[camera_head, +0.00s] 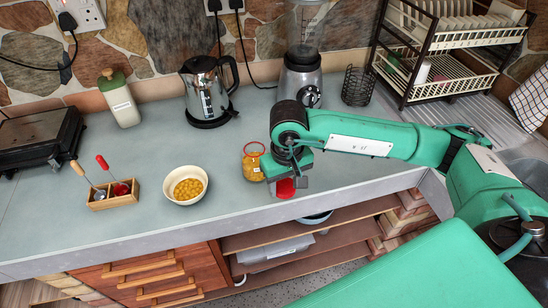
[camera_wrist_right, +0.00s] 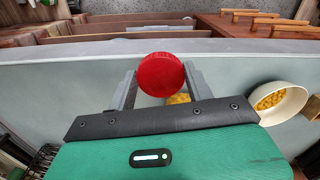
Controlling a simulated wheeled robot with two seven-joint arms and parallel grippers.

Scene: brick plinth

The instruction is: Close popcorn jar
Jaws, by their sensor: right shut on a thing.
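The popcorn jar (camera_head: 253,168) stands upright on the counter near its front edge. It is clear, holds yellow kernels and has a red ring at its open-looking top. My right gripper (camera_head: 286,180) is just right of the jar, shut on a round red lid (camera_head: 285,189). In the right wrist view the lid (camera_wrist_right: 161,75) sits between the two fingertips (camera_wrist_right: 160,82), apart from the jar. A bit of yellow (camera_wrist_right: 178,99) shows below the lid there, with most of the jar hidden. My left gripper is not in view.
A white bowl of yellow kernels (camera_head: 170,198) stands left of the jar, with a wooden box of utensils (camera_head: 113,198) further left. A kettle (camera_head: 195,122), blender (camera_head: 300,82), wire holder (camera_head: 357,92) and dish rack (camera_head: 450,85) stand behind. The counter's front edge (camera_head: 220,228) is close.

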